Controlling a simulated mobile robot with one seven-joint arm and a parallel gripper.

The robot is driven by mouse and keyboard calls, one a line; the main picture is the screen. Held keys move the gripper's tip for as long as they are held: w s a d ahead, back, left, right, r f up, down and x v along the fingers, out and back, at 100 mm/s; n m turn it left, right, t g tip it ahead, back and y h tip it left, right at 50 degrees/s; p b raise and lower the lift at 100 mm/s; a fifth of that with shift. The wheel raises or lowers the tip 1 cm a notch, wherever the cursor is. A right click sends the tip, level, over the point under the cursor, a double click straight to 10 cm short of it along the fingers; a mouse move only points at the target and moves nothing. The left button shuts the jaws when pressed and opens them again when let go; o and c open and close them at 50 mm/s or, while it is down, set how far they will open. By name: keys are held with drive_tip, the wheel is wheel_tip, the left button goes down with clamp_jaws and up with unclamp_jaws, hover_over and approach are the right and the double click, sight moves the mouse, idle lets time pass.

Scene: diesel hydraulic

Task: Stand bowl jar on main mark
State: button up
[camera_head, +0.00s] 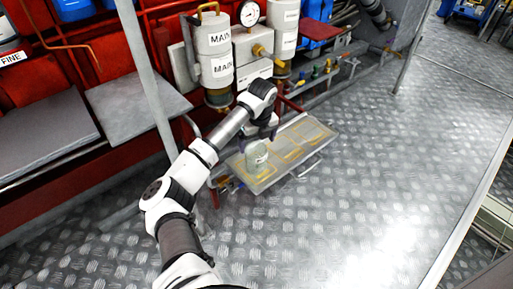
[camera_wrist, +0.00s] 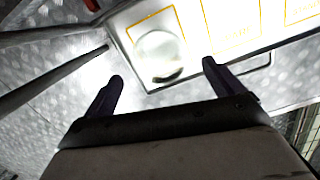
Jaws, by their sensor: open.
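The bowl jar (camera_head: 257,158), a pale grey-green cylinder, stands upright on the near left end of a light tray (camera_head: 296,166). In the wrist view the jar (camera_wrist: 158,54) is seen from above, within a yellow outlined mark (camera_wrist: 183,50); that mark's lettering is not readable. My gripper (camera_head: 262,135) is just above the jar in the head view. In the wrist view my gripper (camera_wrist: 162,77) is open, its two dark fingers apart, with the jar beyond and between their tips. No contact with the jar shows.
More yellow outlined marks (camera_head: 310,133) lie on the tray to the right. Large canisters labelled MAIN (camera_head: 214,55) and a pressure gauge (camera_head: 250,13) stand behind. Pipes and valves (camera_head: 328,68) run beside the tray. The metal floor (camera_head: 400,150) at right is clear.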

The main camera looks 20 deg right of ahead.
drive_tip(key=shift+s+r, duration=0.2)
drive_tip(key=shift+r, duration=1.3)
